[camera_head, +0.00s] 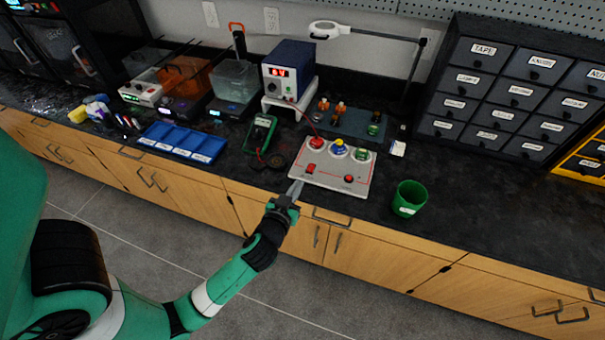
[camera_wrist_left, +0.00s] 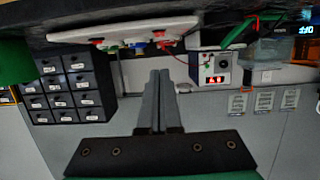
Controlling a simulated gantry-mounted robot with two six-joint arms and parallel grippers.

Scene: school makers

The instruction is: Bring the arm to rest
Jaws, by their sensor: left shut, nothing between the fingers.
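My left gripper (camera_head: 296,188) is shut and empty, with its fingertips by the front left corner of a white button panel (camera_head: 336,184). I cannot tell whether the fingertips touch the panel. In the left wrist view, which looks upside down, the closed fingers (camera_wrist_left: 158,75) point toward the panel (camera_wrist_left: 115,28) and the power supply (camera_wrist_left: 215,66). My right gripper is not in view.
A green cup (camera_head: 409,198) stands right of the panel. A green multimeter (camera_head: 260,135), a blue tray (camera_head: 183,142) and a blue power supply (camera_head: 288,72) stand left and behind. A magnifier lamp (camera_head: 328,29) arches over the back. Labelled drawers (camera_head: 514,90) fill the right. The counter right of the cup is clear.

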